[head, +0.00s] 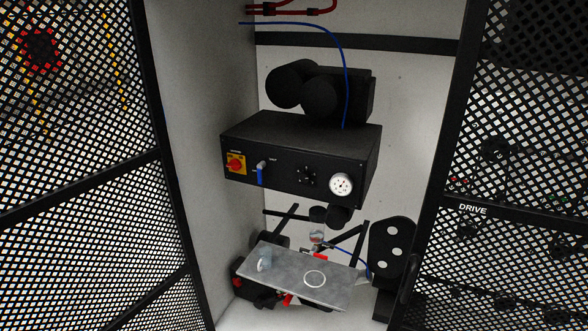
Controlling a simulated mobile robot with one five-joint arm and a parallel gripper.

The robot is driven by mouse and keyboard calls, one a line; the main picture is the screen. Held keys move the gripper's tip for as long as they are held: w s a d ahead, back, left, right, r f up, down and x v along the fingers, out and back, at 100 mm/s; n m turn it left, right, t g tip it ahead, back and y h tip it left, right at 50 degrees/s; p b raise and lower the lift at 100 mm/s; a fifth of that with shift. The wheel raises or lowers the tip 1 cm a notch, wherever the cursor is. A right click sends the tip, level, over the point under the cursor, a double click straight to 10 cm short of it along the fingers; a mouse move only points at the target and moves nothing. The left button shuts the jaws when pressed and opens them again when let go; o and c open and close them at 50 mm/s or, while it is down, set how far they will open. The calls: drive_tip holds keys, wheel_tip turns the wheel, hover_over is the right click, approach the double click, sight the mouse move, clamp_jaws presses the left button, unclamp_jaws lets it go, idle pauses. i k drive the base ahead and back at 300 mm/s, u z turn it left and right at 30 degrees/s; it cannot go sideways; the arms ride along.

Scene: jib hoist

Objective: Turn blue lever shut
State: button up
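The blue lever (260,176) is on the front of a black control box (300,152) inside the open cabinet. It hangs down from a pale grey valve body, between the red knob and the small black knob. Small labels sit beside it, too small to read. I cannot make out my gripper in the head view, and nothing is seen touching the lever.
A red knob on a yellow plate (236,164) and a white dial gauge (341,184) flank the lever. Mesh doors stand left (75,130) and right (520,150). A grey plate (335,283) lies below. Space before the box looks clear.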

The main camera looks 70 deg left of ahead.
sight(262, 164)
drive_tip(key=u, duration=0.25)
drive_tip(key=i, duration=0.2)
drive_tip(key=u, duration=3.9)
drive_tip(key=i, duration=0.8)
